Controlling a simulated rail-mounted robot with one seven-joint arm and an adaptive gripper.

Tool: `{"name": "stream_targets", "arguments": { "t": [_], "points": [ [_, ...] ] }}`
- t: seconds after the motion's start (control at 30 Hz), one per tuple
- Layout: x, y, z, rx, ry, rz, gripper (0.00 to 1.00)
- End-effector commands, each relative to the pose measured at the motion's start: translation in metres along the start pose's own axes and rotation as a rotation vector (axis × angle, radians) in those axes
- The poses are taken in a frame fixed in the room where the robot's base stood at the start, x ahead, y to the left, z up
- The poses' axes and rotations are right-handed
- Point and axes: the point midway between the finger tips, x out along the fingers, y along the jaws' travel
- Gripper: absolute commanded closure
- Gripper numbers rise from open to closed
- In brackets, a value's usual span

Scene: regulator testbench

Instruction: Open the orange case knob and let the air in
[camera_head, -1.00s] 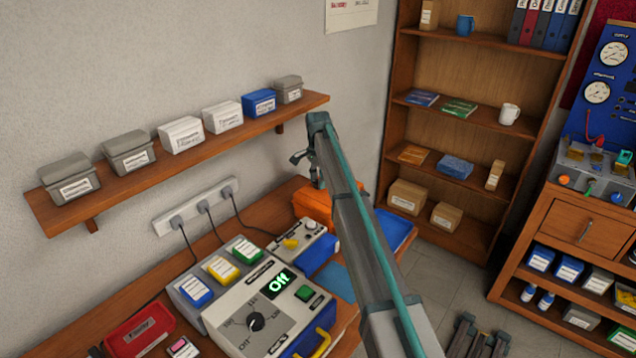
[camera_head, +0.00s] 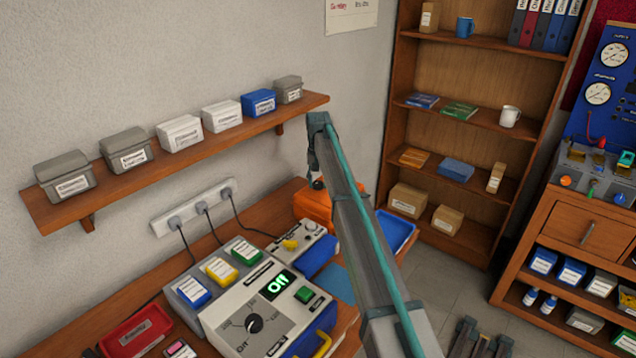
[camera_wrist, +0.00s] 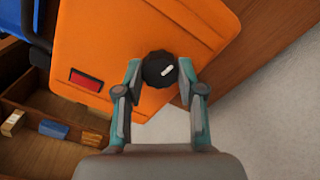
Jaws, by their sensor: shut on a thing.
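The orange case (camera_head: 316,203) stands on the workbench at its far end, partly hidden behind my arm in the head view. It fills the upper middle of the wrist view (camera_wrist: 120,45). My gripper (camera_wrist: 160,78) is shut on the knob, one finger on each side. In the head view my gripper is largely hidden behind my own arm. A red label is on the case's orange face.
A grey control box (camera_head: 262,318) with a dial and a lit green display stands on the bench, left of my arm. A blue tray (camera_head: 396,232) lies right of the case. A wall shelf (camera_head: 190,150) with several boxes hangs above. A bookcase (camera_head: 440,150) stands behind.

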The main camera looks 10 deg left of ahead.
Motion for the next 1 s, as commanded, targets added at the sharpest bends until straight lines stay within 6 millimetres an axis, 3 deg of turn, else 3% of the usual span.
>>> {"name": "stream_targets", "arguments": {
  "t": [0.33, 0.87, 0.9, 1.0],
  "points": [
    [0.0001, 0.0000, 0.0002, -0.149, 0.000, 0.000, 0.96],
    [-0.0001, -0.0001, 0.0001, -0.175, 0.000, 0.000, 0.96],
    [-0.0001, -0.0001, 0.0001, -0.175, 0.000, 0.000, 0.58],
    [-0.0001, 0.0000, 0.0000, -0.175, 0.000, 0.000, 0.42]
  ]
}}
